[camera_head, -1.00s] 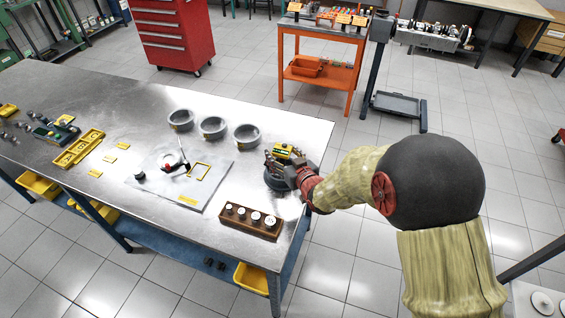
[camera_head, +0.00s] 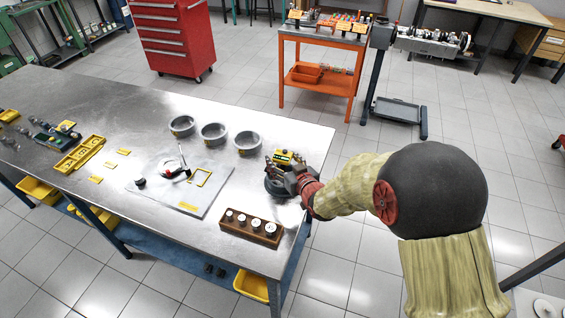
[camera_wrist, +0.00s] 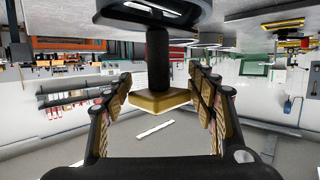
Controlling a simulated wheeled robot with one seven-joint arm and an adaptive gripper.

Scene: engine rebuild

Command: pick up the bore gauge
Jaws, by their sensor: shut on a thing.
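My gripper (camera_head: 290,178) is at the right end of the steel workbench, beside a dark round base (camera_head: 278,188). It is shut on what I take to be the bore gauge. In the wrist view that piece is a black post (camera_wrist: 158,57) with a brass-yellow block (camera_wrist: 159,101), lying between my two fingers (camera_wrist: 160,98). The post leads to a dark round part (camera_wrist: 150,22) at the top of that view. In the body view my gripper partly hides the piece, and a yellow part (camera_head: 288,156) shows just behind. Whether the piece is clear of the base is hidden.
Three grey rings (camera_head: 213,133) stand left of my gripper. A wooden block (camera_head: 250,231) with several pistons or plugs lies near the front edge. A grey plate (camera_head: 190,204) holds a small red-and-black tool (camera_head: 176,170). Yellow trays (camera_head: 78,156) lie farther left. Bare steel lies between these things.

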